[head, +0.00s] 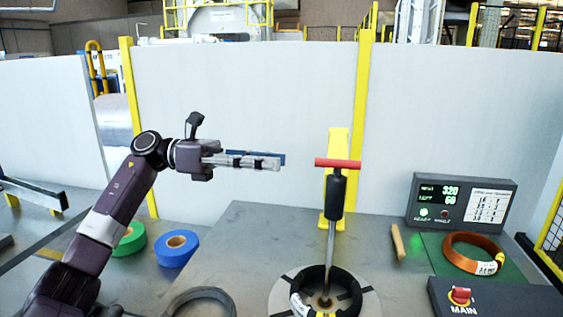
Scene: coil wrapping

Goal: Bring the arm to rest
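My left arm reaches in from the lower left. Its gripper (280,161) points to the right, above the table and left of the red-handled upright tool (336,190). The fingers are seen from the side and overlap, with a dark blue strip showing just behind them, so I cannot tell whether they are apart. No coil or tape roll shows at the fingers. My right gripper is out of view.
A black coil (341,301) sits around the upright tool's base. A copper coil (462,257) lies on a green mat at right, near a display box (461,203) and a MAIN switch box (495,298). Green (130,240) and blue (177,249) tape rolls lie at left.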

